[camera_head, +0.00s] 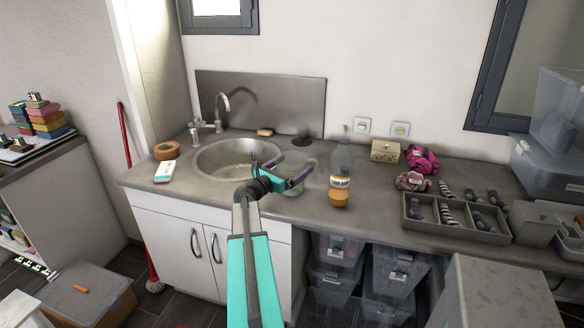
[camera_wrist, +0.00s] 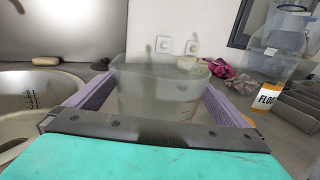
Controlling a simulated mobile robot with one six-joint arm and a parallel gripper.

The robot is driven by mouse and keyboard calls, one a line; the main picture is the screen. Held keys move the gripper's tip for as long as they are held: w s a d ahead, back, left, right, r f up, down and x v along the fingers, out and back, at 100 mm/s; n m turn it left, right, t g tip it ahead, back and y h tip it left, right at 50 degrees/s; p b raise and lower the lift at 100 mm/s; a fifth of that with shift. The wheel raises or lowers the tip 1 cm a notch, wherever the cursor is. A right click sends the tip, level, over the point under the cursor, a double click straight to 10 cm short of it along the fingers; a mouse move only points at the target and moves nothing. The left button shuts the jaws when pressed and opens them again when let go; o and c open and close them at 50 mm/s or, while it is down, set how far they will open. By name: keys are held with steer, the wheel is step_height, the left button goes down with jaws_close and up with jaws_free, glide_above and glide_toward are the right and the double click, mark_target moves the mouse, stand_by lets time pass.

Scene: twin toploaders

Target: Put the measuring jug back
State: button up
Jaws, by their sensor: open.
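The measuring jug (camera_wrist: 160,98) is a clear, greyish translucent vessel with red marks on its right side. It stands upright on the counter, right of the sink. In the head view the jug (camera_head: 290,186) is faint and partly hidden by my gripper (camera_head: 292,164). In the wrist view my gripper (camera_wrist: 162,84) is open, with one purple finger on each side of the jug. I cannot tell whether either finger touches it. The jug's lower part is hidden by the gripper body.
The sink (camera_head: 232,158) lies to the left. A clear bottle with an orange-and-white label (camera_head: 341,174) stands close on the right. A grey divided tray (camera_head: 456,218) with socks, a box (camera_head: 385,151) and pink cloth (camera_head: 422,159) lie further right. A sponge (camera_head: 265,132) is behind the sink.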

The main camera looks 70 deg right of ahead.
mark_target(282, 172)
steer(key=shift+r, duration=0.15)
steer(key=b+v, duration=0.2)
steer(key=v, duration=1)
steer(key=shift+b, duration=0.35)
